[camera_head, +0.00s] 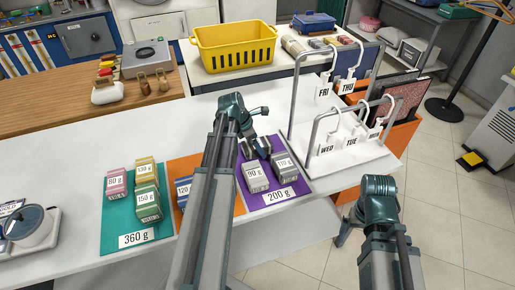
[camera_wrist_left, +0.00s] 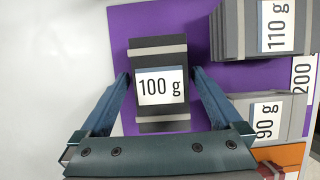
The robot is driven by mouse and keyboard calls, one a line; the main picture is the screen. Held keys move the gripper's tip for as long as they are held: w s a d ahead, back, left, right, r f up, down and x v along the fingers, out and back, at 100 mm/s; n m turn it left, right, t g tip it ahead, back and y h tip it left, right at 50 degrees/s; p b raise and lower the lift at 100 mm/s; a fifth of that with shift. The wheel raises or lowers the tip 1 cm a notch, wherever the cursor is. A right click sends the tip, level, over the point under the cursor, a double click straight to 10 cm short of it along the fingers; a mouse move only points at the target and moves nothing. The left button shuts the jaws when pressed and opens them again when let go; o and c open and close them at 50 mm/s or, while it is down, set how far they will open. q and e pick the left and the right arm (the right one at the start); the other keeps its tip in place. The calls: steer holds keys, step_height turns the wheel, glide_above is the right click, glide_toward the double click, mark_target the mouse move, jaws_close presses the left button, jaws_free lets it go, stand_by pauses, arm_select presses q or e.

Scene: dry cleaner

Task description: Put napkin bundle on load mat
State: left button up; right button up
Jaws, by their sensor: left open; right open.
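A dark grey napkin bundle labelled 100 g (camera_wrist_left: 160,85) lies on the purple mat (camera_wrist_left: 125,20) in the left wrist view. My left gripper (camera_wrist_left: 160,78) is open, with one finger on each side of this bundle; contact is unclear. In the head view, my left gripper (camera_head: 258,148) is over the back of the purple load mat (camera_head: 303,188) labelled 200 g, mostly hiding that bundle. Grey bundles labelled 90 g (camera_head: 255,177) and 110 g (camera_head: 286,166) stand on the same mat. My right gripper (camera_head: 346,230) is open and empty, low beyond the counter's right front edge.
A green mat (camera_head: 112,240) labelled 360 g holds 80 g, 130 g and 150 g bundles. An orange mat (camera_head: 232,205) with a 120 g bundle (camera_head: 184,188) is partly behind my left arm.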

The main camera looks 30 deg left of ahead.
arm_select(q)
steer(key=shift+f, duration=0.25)
stand_by(0.4)
steer(key=c, duration=1.5)
steer(key=shift+o, duration=0.2)
steer(key=shift+r, duration=0.1)
step_height(320, 180, up, 10)
steer(key=p, duration=1)
steer(key=shift+r, duration=0.2)
